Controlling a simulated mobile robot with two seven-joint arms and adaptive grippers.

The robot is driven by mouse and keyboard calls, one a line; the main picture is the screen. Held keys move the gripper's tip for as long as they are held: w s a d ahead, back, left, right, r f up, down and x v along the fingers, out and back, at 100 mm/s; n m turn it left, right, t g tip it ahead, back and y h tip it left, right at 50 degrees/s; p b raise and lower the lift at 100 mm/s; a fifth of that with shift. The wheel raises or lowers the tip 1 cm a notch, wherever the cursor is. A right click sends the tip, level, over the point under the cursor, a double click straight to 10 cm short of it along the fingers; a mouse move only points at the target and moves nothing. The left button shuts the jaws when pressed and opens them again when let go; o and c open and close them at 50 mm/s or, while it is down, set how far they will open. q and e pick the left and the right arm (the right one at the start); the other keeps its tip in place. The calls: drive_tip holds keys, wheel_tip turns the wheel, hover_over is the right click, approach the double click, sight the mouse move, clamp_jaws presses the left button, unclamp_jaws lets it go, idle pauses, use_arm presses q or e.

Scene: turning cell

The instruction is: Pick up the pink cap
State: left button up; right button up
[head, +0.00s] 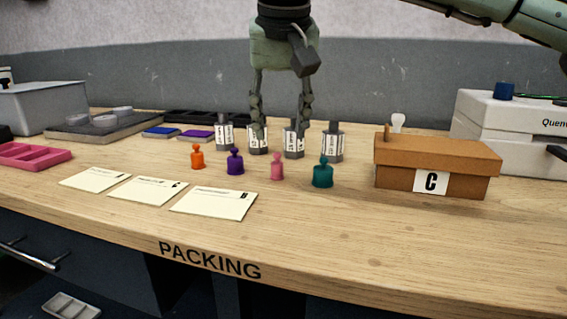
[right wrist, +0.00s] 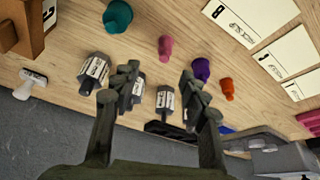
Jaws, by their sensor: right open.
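The pink cap (head: 277,167) stands upright on the wooden table, between the purple cap (head: 235,162) and the teal cap (head: 323,173). An orange cap (head: 197,156) stands left of the purple one. My right gripper (head: 281,138) is open and empty, pointing down above the table, near the row of grey labelled holders and behind the caps. In the right wrist view the pink cap (right wrist: 165,46) lies beyond the open fingers (right wrist: 160,85), roughly between them sideways and apart from both. My left gripper is not in view.
Several grey labelled holders (head: 333,143) stand close behind the caps. A brown box marked C (head: 400,160) is at right, before a white machine (head: 480,122). Paper cards (head: 214,203) lie in front at left. The front table strip is clear.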

sight(277, 154)
drive_tip(key=x, duration=0.4)
drive_tip(key=s+x, duration=0.1)
drive_tip(key=x, duration=0.2)
drive_tip(key=shift+a+f, duration=0.2)
drive_tip(key=shift+f, duration=0.15)
drive_tip(key=c, duration=0.8)
